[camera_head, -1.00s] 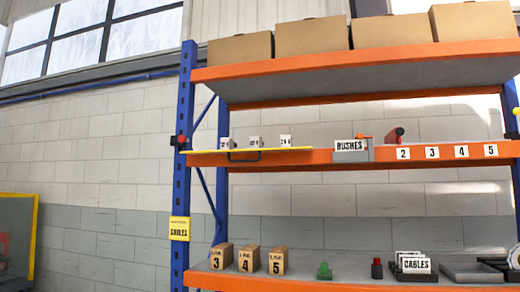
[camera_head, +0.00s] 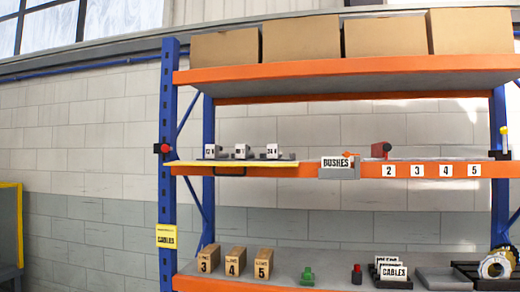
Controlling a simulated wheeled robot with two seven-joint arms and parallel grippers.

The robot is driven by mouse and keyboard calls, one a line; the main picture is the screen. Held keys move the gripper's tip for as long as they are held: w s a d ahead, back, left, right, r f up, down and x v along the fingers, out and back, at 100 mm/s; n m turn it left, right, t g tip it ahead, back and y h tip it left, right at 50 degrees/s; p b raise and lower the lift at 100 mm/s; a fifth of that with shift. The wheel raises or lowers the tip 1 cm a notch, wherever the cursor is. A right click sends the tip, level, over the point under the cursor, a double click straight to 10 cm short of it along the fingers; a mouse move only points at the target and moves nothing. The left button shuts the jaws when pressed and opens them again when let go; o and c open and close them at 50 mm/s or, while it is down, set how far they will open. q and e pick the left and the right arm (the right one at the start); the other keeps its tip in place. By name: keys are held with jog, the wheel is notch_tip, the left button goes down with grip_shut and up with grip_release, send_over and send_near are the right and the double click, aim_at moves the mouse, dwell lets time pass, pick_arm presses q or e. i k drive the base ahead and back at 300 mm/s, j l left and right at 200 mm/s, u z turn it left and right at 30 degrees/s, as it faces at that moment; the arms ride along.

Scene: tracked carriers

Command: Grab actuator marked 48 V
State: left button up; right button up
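Three small white-fronted blocks stand in a row on the yellow-edged left part of the middle shelf (camera_head: 300,170). The left block (camera_head: 210,152) seems to read 12 and the right block (camera_head: 272,152) seems to read 24. The mark on the middle block (camera_head: 242,152) is too small to read. I cannot tell which block, if any, is marked 48 V. Each seems to have a grey part beside it. Neither of my grippers is in view.
A BUSHES bin (camera_head: 340,168) and a red part (camera_head: 380,149) sit right of the blocks. Cardboard boxes (camera_head: 300,38) fill the top shelf. Numbered boxes (camera_head: 235,261), a green part (camera_head: 307,276) and a CABLES bin (camera_head: 392,272) stand below. A blue post (camera_head: 167,130) bounds the left.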

aim_at(242, 152)
jog(key=i+j+z, duration=0.1)
jog(key=z, duration=0.25)
jog(key=i+j+z, duration=0.1)
jog(key=j+z, duration=0.6)
jog(key=i+l, duration=0.05)
jog(key=l, duration=0.05)
